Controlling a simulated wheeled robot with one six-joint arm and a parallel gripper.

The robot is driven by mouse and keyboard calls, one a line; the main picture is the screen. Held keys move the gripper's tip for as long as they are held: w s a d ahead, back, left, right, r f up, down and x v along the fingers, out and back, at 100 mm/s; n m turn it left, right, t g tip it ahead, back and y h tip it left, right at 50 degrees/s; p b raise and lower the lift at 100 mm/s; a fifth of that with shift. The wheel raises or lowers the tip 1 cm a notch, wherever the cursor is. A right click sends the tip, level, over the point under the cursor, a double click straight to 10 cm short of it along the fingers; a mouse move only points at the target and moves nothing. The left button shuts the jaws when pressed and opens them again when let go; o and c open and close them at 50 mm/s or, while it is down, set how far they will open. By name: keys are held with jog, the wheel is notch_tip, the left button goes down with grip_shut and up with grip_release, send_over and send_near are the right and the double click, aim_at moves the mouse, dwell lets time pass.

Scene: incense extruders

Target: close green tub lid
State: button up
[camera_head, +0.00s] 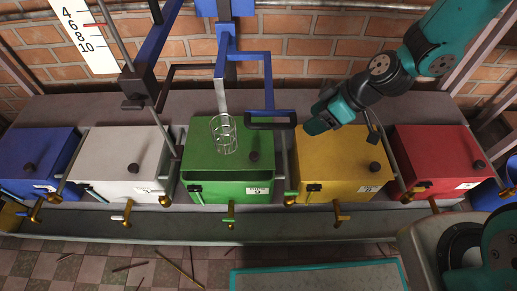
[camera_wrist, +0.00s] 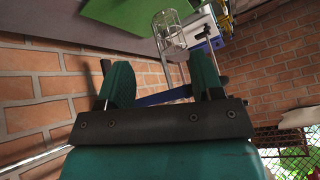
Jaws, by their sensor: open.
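The green tub (camera_head: 232,190) stands in the middle of the row in the head view. Its green lid (camera_head: 205,152), with a dark knob (camera_head: 253,155), lies over the top; a darker strip shows under its front edge, and I cannot tell how wide any gap is. Part of a green surface, likely this lid, shows in the wrist view (camera_wrist: 125,14). My gripper (camera_head: 318,122) is open and empty, above the back left of the yellow tub, right of the green lid and apart from it. Its two teal fingers also show in the wrist view (camera_wrist: 160,75).
A clear cylinder (camera_head: 224,147) hangs on a rod over the green lid. A blue frame with a black bar (camera_head: 270,125) stands between it and my gripper. Yellow (camera_head: 340,150), red (camera_head: 435,150), white (camera_head: 115,150) and blue (camera_head: 35,150) tubs flank it. A brick wall stands behind.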

aim_at(255, 155)
jog(key=w+a+f+b, duration=0.1)
jog(key=a+f, duration=0.3)
jog(key=f, duration=0.2)
jog(key=w+a+f+n+y+b, duration=0.1)
jog(key=a+f+b, duration=0.1)
jog(key=a+f, duration=0.2)
jog(key=w+a+f+n+t+b, duration=0.1)
jog(key=a+f, duration=0.3)
jog(key=f, duration=0.6)
jog(key=shift+w+a+y+b, duration=0.15)
jog(key=shift+w+y+b, duration=0.15)
jog(key=shift+w+b, duration=0.25)
jog(key=shift+w+a+f, duration=0.15)
jog(key=shift+a+f, duration=0.2)
jog(key=shift+a, duration=0.05)
